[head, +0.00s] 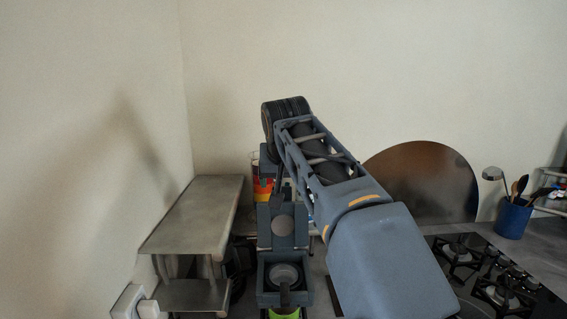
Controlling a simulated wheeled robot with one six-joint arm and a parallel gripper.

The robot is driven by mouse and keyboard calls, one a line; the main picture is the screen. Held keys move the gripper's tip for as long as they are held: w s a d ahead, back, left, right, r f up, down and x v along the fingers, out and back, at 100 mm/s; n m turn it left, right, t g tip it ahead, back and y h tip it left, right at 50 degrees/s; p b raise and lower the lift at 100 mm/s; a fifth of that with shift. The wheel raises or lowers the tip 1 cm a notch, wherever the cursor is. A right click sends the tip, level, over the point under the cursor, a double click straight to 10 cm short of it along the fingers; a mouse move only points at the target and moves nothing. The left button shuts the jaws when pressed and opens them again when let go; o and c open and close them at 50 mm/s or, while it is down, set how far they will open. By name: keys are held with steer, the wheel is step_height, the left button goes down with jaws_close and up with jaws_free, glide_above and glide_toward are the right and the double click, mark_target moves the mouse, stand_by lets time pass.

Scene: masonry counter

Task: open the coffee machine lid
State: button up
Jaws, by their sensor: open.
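The coffee machine appears to be the brushed steel appliance at the left of the head view. Its flat top, which I take to be the lid (198,208), lies level and looks shut. A lower steel plate (192,298) juts out beneath it. My gripper (285,308) hangs from my wrist at the bottom edge of the view, to the right of the machine and apart from it in the picture. It is open, though its fingertips are mostly cut off or hidden. I cannot make out anything held.
A wall stands close to the machine's left, with a white socket (130,302) low on it. A red and yellow object (263,186) is partly hidden behind my arm. A round metal disc (425,182), a gas hob (490,275) and a blue utensil pot (513,217) are to the right.

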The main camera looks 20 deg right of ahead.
steer(key=v, duration=0.7)
steer(key=shift+r, duration=0.2)
